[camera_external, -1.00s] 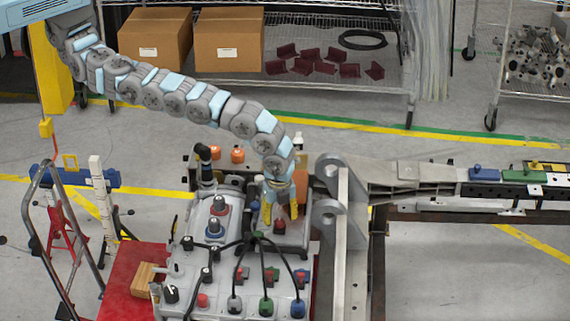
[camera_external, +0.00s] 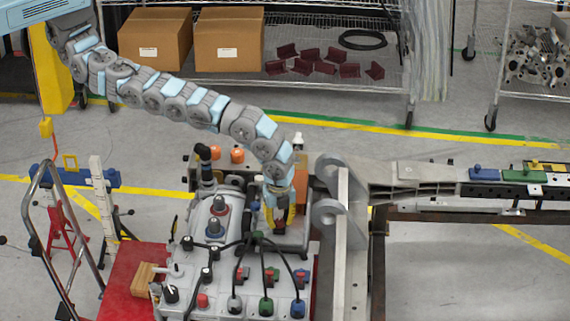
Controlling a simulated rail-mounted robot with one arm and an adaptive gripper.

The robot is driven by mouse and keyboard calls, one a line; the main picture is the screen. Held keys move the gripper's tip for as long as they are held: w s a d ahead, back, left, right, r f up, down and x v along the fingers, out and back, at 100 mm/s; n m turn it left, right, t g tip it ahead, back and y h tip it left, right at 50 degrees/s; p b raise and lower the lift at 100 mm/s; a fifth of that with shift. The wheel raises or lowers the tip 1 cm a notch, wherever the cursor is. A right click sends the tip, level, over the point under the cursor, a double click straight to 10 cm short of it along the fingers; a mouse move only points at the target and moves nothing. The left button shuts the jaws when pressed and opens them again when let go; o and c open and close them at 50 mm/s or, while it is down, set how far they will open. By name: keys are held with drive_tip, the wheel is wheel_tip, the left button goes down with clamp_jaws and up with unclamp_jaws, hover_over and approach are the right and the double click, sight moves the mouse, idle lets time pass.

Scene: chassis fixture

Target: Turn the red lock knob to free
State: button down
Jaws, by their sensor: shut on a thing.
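My gripper (camera_external: 280,222) points down over the back right part of the grey fixture panel (camera_external: 228,262). Its yellow fingers are closed around a small dark red knob (camera_external: 280,228) there. The fingers hide most of that knob, so its angle cannot be told.
Black cables (camera_external: 262,245) loop over the panel just in front of my gripper. Red, green and blue connectors (camera_external: 266,305) stand at its front. A grey metal bracket (camera_external: 330,190) rises close on the right. A wooden block (camera_external: 145,278) lies on the red surface at left.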

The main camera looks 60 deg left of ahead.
drive_tip(key=shift+r, duration=0.1)
drive_tip(key=n+p, duration=0.1)
drive_tip(key=n, duration=0.2)
drive_tip(key=shift+n+p, duration=0.4)
drive_tip(key=n, duration=0.4)
drive_tip(key=shift+n, duration=0.3)
drive_tip(key=n, duration=0.4)
drive_tip(key=shift+n+b, duration=0.35)
drive_tip(key=shift+n, duration=2.35)
drive_tip(key=c, duration=0.8)
unclamp_jaws()
